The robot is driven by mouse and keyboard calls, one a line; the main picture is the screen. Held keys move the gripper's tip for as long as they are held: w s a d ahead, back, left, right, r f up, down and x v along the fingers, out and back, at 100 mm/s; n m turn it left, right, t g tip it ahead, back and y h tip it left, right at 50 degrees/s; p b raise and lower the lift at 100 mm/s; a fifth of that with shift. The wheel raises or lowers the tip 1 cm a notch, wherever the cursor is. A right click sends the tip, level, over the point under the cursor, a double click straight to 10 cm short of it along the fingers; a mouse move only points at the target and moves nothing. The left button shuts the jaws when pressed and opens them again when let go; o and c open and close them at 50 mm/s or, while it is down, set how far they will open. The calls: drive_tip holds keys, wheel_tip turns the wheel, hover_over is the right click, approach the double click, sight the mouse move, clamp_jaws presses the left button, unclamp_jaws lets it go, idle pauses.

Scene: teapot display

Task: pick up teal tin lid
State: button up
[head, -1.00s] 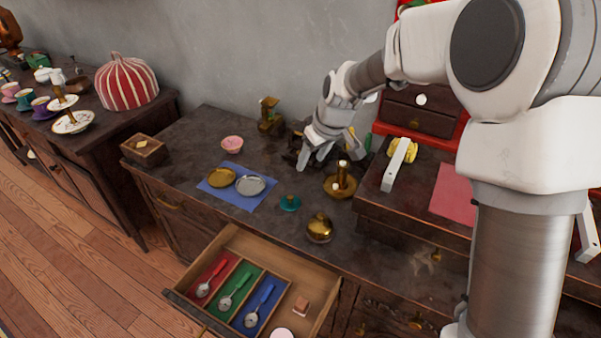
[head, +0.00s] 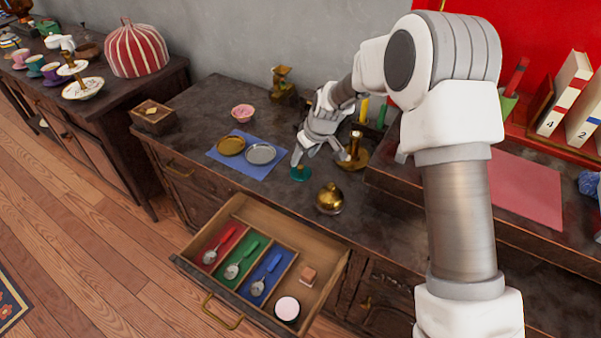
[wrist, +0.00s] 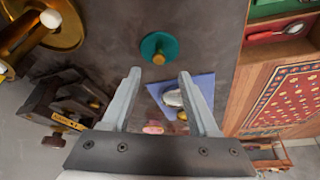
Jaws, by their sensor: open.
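The teal tin lid (head: 301,173) is a small round disc with a brass knob, lying on the dark counter to the right of the blue cloth. In the wrist view the lid (wrist: 159,48) lies ahead of the fingertips, roughly midway between them. My gripper (head: 319,155) is above the counter close to the lid, with its fingers pointing down. In the wrist view my gripper (wrist: 159,75) is open and empty, with its two fingers wide apart.
A brass candlestick (head: 355,153) stands just right of my gripper. A round gold pot (head: 329,198) sits in front of it. The blue cloth (head: 240,169) holds a gold and a silver plate. An open drawer (head: 190,262) with spoons juts out below the counter.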

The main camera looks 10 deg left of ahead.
sight(301, 167)
drive_tip(key=x, duration=0.3)
drive_tip(key=b+x, duration=0.1)
drive_tip(key=x, duration=0.1)
drive_tip(key=shift+d+f, duration=0.2)
clamp_jaws()
